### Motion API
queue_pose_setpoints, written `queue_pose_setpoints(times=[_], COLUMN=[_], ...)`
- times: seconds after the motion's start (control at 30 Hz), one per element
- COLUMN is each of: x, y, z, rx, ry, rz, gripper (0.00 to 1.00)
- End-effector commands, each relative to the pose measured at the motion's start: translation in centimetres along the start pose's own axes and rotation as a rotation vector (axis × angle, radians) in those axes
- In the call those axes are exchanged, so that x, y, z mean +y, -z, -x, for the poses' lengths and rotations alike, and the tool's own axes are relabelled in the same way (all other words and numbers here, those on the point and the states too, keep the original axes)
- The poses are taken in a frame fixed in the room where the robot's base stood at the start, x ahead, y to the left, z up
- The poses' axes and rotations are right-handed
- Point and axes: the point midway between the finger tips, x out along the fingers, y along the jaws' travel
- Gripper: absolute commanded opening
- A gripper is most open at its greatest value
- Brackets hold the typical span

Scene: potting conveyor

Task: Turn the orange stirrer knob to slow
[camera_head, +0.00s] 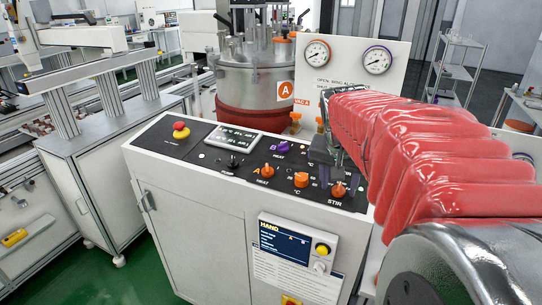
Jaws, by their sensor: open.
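The control panel (210,172) slopes across the top of a white cabinet. The orange stirrer knob (338,189) sits near the panel's right end, above the word STIR. Its pointer direction is too small to read surely, and I cannot read a slow mark. My gripper (324,172) is dark and points down over the right part of the panel, just behind and slightly left of the stirrer knob. It is open with nothing seen in it. I cannot tell whether it touches the panel. It hides part of the rear row of controls.
Other orange knobs, the heat knob (267,170) and the °C knob (301,179), sit left of the stirrer knob. A purple knob (283,146) is behind them. A red emergency button (180,130) is at far left. A steel vessel (255,75) and gauge board (348,60) stand behind.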

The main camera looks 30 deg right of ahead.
Motion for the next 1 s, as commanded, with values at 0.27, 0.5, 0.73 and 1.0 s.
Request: queue_pose_setpoints(times=[0.27, 0.5, 0.73, 1.0], x=[0.0, -0.1, -0.1, -0.1], y=[0.1, 0.1, 0.0, 0.0], z=[1.2, 4.8, 8.8, 12.8], rx=[0.003, 0.004, 0.004, 0.002], ry=[0.001, 0.002, 0.002, 0.001], rz=[0.000, 0.001, 0.000, 0.001], gripper=[0.46, 0.46, 0.46, 0.46])
